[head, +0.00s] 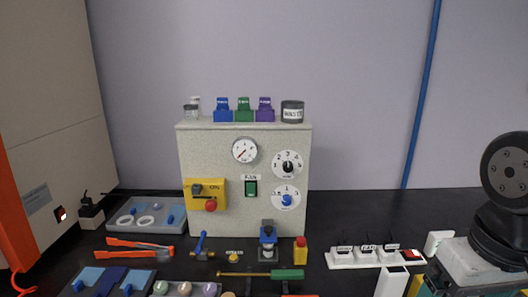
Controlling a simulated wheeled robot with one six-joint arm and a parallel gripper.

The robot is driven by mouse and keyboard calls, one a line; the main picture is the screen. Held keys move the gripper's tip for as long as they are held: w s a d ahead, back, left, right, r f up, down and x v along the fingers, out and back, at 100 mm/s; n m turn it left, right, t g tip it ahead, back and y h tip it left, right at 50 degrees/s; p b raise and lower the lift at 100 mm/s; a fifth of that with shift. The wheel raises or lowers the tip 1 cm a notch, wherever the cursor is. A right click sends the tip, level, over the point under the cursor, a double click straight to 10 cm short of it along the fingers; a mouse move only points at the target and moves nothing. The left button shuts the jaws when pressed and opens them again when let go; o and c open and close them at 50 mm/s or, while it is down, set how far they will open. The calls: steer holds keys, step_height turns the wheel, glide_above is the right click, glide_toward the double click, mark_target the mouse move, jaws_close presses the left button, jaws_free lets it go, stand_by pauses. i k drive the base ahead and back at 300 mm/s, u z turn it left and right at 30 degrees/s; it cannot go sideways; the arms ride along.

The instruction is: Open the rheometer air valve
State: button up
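A tall beige machine with an orange edge (52,95) stands at the far left, probably the rheometer. A small black lever fitting on a pale block (90,208) sits at its lower right side. A small blue-handled fitting (201,243) stands on the bench in front of a grey panel box. I cannot tell which of these is the air valve, or whether it is open or closed. My gripper is not in view; a black round joint at the right edge looks like part of my arm.
The grey panel box (225,140) carries a gauge, dials, a green switch and a yellow control with a red knob. Orange-handled tongs (140,248), a grey tray (148,222), a green-handled tool (285,274) and a white power strip (370,257) crowd the black bench.

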mark_target(197, 251)
steer(key=u, duration=0.4)
steer(key=k, duration=1.1)
steer(key=u, duration=1.5)
steer(key=i, duration=1.25)
steer(key=z, duration=0.95)
steer(key=i, duration=0.45)
steer(key=z, duration=0.55)
